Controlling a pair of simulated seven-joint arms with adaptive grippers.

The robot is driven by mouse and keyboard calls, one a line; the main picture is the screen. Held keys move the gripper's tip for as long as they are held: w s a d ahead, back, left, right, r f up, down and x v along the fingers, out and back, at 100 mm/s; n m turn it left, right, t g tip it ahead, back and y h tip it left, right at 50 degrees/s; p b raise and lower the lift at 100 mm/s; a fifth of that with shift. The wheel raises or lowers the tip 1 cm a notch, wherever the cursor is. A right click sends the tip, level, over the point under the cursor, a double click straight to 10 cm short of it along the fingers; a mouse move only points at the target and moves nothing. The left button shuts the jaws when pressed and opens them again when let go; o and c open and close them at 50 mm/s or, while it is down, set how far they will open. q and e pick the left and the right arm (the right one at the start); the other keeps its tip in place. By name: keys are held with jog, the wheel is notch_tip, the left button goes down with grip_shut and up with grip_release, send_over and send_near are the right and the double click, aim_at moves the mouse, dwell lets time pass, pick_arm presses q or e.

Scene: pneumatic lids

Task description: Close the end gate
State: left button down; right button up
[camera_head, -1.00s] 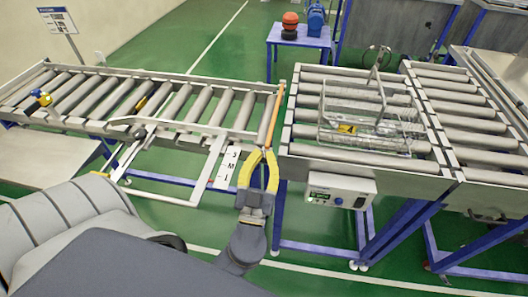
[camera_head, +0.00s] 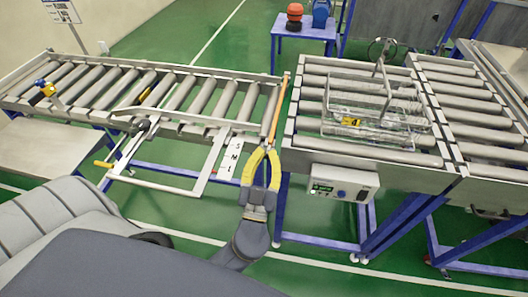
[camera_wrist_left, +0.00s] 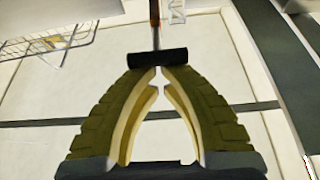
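The end gate appears to be the long orange bar (camera_head: 277,112) across the right end of the left roller conveyor (camera_head: 180,75). My left gripper (camera_head: 264,150), with yellow fingers, is just below the near end of this bar. In the left wrist view, a black cylinder (camera_wrist_left: 157,58) on a thin reddish rod (camera_wrist_left: 155,15) lies at the fingertips (camera_wrist_left: 161,73). The fingertips are close together with a narrow gap. I cannot tell whether they grip the cylinder or only touch it. My right gripper is not in view.
A white frame (camera_head: 150,184) with a yellow handle (camera_head: 103,164) hangs off the conveyor's near side. A wire basket (camera_head: 375,112) stands on the right conveyor, above a white control box (camera_head: 342,184). A small blue table (camera_head: 300,31) stands behind.

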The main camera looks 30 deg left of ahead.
pick_arm(q)
jog(key=shift+w+h, duration=0.1)
jog(key=shift+h, duration=0.2)
jog(key=r, duration=0.3)
jog(key=shift+w+r, duration=0.3)
jog(key=shift+r, duration=0.1)
jog(key=v, duration=1)
jog(key=shift+f, duration=0.15)
